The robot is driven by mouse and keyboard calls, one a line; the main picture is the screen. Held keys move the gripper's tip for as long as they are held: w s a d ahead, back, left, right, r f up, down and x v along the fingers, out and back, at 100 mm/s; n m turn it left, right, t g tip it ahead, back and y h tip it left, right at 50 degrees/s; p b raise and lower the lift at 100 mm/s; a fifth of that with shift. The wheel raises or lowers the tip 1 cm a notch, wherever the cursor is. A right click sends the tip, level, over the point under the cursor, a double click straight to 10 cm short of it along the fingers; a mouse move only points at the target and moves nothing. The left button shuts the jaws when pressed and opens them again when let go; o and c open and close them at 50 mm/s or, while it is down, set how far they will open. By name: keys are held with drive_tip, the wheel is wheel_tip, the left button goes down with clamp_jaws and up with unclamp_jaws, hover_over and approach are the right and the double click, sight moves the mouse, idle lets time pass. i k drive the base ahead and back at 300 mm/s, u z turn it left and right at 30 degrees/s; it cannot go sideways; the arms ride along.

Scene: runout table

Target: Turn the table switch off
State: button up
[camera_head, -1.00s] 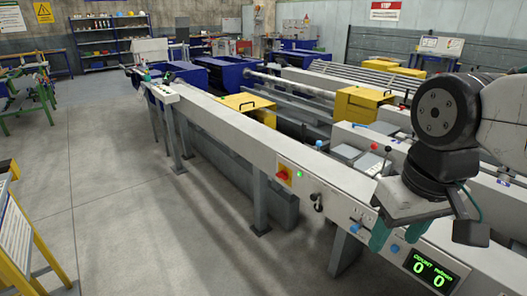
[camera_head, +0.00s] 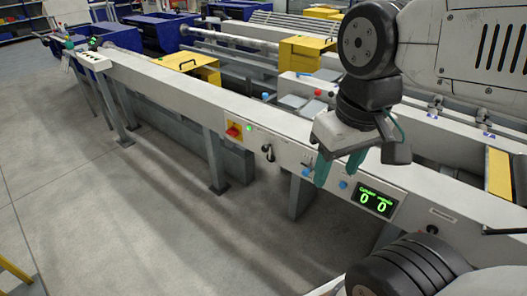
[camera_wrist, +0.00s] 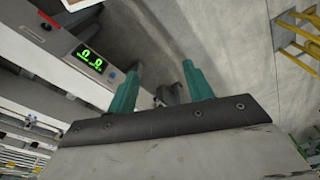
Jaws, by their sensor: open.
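A red switch knob on a yellow plate (camera_head: 235,132) sits on the front face of the long grey table (camera_head: 150,92), left of centre in the head view. I cannot read the knob's exact position. My gripper (camera_head: 336,178) has two teal fingers, spread apart with nothing between them. It hangs in front of the table, to the right of the red switch and near the display. In the wrist view my gripper (camera_wrist: 160,70) is open, and the red switch is not visible there.
A black lever (camera_head: 267,152), blue knobs (camera_head: 306,172) and a green "0 0" display (camera_head: 376,201) lie on the same front face. The display also shows in the wrist view (camera_wrist: 90,58). Grey table legs (camera_head: 216,160) stand below.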

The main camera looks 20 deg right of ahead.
sight(233, 133)
drive_tip(key=u, duration=0.5)
drive_tip(key=i, duration=1.2)
drive_tip(key=z, duration=0.3)
